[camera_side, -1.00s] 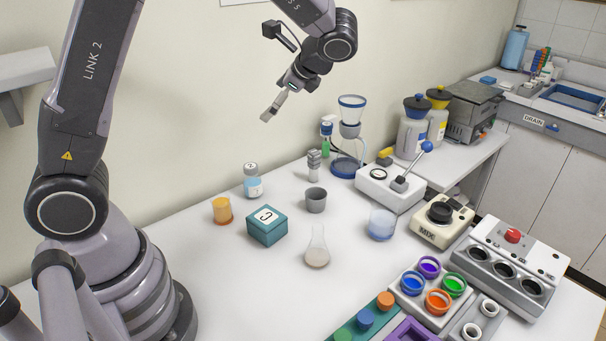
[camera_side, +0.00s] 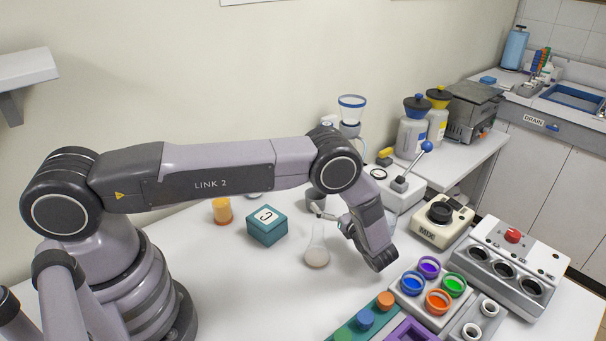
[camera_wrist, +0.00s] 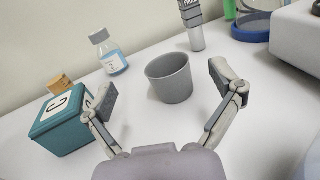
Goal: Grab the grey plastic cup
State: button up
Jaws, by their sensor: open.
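The grey plastic cup (camera_wrist: 170,80) stands upright on the table in the wrist view, ahead of my gripper (camera_wrist: 165,90) and between the lines of its two fingers. The fingers are spread wide on either side, and neither touches the cup. There my gripper (camera_side: 325,212) shows only partly, low over the table behind the flask.
A teal box (camera_wrist: 62,122) lies close beside the left finger. A conical flask (camera_side: 317,250) and a mixer (camera_side: 440,222) stand near my arm.

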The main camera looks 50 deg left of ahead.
aim_at(311, 189)
jog(key=f, duration=0.1)
jog(key=a+f, duration=0.1)
jog(key=f, duration=0.1)
jog(key=shift+w, duration=0.1)
jog(key=x, duration=0.6)
jog(key=shift+a, duration=0.25)
jog(key=c, duration=1.1)
jog(key=shift+r, duration=0.1)
